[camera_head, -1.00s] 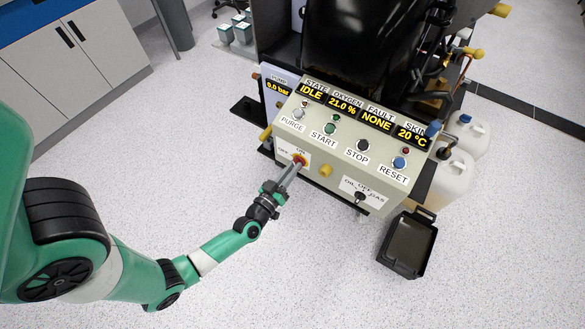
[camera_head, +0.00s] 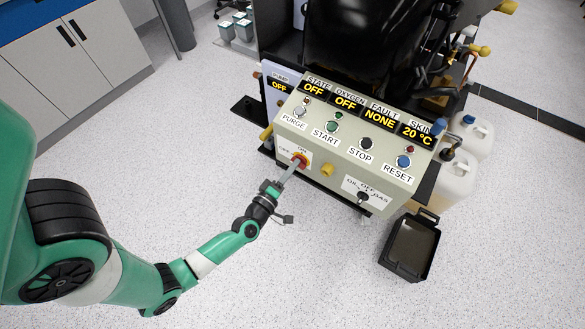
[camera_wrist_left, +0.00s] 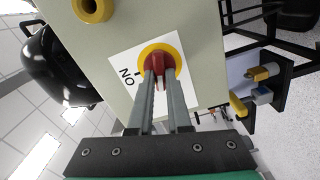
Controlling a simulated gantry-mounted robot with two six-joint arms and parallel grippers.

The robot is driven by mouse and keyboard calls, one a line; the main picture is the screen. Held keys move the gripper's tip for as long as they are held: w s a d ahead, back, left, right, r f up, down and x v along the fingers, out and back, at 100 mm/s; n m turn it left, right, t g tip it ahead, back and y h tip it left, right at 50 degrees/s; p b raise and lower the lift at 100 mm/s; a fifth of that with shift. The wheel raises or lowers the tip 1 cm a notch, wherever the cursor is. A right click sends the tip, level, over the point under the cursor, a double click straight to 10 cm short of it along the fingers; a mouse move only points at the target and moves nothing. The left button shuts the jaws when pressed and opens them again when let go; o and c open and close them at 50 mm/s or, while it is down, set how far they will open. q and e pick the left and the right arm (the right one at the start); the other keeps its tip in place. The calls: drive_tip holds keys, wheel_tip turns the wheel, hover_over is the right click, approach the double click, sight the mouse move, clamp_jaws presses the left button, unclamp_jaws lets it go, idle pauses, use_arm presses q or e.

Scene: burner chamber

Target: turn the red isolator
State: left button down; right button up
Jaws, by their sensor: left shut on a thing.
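The red isolator (camera_head: 300,161) is a red knob on a yellow ring, on the left of the front face of the control box (camera_head: 325,173). In the left wrist view the red isolator (camera_wrist_left: 156,62) sits on a white label with "ON" beside it. My left gripper (camera_head: 296,166) reaches it from the lower left. In the left wrist view both fingers of the left gripper (camera_wrist_left: 160,80) are shut on the red knob, one on each side. The displays for state, oxygen and pump read OFF. Fault reads NONE and skin 20 °C. My right gripper is not in view.
A yellow knob (camera_head: 327,170) and a black selector (camera_head: 363,197) share the front face. Push buttons sit on the sloped top. A black tray (camera_head: 410,247) and white canisters (camera_head: 457,180) stand at the right. The floor in front is clear.

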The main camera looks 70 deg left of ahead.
use_arm(q)
drive_tip(key=shift+n+b, duration=0.35)
drive_tip(key=shift+n, duration=1.15)
drive_tip(key=c, duration=0.9)
unclamp_jaws()
drive_tip(key=shift+o, duration=0.2)
drive_tip(key=p+v, duration=0.3)
drive_tip(key=v, duration=0.8)
drive_tip(key=shift+s+d, duration=0.2)
drive_tip(key=shift+s, duration=0.1)
